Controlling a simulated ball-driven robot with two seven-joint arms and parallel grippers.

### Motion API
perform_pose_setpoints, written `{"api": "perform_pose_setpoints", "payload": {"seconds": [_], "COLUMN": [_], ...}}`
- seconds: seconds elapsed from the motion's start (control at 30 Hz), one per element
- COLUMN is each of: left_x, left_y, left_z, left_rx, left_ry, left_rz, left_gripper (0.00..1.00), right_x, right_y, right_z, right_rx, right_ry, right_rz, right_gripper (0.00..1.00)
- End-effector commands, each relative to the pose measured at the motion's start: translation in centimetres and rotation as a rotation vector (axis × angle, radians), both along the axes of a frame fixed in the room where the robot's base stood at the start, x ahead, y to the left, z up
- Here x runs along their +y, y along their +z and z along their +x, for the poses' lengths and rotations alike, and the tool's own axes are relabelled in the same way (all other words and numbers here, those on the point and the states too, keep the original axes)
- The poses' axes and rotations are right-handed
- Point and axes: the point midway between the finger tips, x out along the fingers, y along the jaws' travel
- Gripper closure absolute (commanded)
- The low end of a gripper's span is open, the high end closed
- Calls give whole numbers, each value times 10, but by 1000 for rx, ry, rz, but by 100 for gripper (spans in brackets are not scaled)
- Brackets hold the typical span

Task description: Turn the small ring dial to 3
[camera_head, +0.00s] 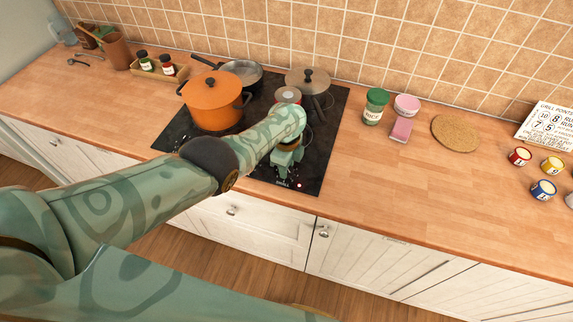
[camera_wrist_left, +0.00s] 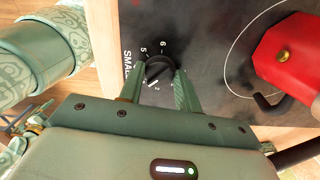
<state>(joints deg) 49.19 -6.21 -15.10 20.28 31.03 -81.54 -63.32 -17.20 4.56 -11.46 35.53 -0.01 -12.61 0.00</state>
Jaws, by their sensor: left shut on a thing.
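The small ring dial (camera_wrist_left: 160,68) is a black round knob on the dark hob (camera_head: 318,168), beside the "SMALL" lettering in the left wrist view. Numbers 5, 6 and 2 show around it; other marks are hidden or too small to read. A white mark shows at its lower edge near the 2, but I cannot tell its exact setting. My left gripper (camera_head: 287,166) reaches down to the front of the hob. In the left wrist view its two fingers (camera_wrist_left: 160,78) are shut on the dial, one on each side. My right gripper is not in view.
An orange pot (camera_head: 213,103), a frying pan (camera_head: 241,74) and a lidded pan (camera_head: 307,82) stand on the hob. A red pot (camera_wrist_left: 292,52) with a black handle is close to my left gripper. Jars (camera_head: 375,106) stand right of the hob.

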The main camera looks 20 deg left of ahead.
Motion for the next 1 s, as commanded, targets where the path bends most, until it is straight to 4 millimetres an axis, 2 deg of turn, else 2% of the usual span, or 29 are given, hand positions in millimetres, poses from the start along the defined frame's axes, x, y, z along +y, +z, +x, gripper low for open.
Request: {"api": "perform_pose_setpoints", "payload": {"seconds": [0.13, 0.17, 0.23, 0.5, 0.63, 0.77, 1.0], "left_x": [-3, -3, -3, -1, -1, -1, -2], "left_y": [3, 3, 3, 2, 11, 36, 101], "left_z": [3, 3, 2, 1, 1, 1, 1], "left_rx": [-8, -8, -7, -3, -4, -4, -5], "left_ry": [1, 1, 1, 2, 2, 2, 2], "left_rz": [-7, -7, -7, -2, -3, -3, -4], "left_gripper": [89, 64, 45, 45, 45, 45, 45], "right_x": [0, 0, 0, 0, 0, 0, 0], "right_y": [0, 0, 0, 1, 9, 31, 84], "right_z": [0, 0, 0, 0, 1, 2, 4], "right_rx": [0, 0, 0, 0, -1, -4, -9], "right_ry": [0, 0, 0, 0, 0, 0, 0], "right_rz": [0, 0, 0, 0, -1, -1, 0], "right_gripper": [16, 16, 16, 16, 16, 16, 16]}}
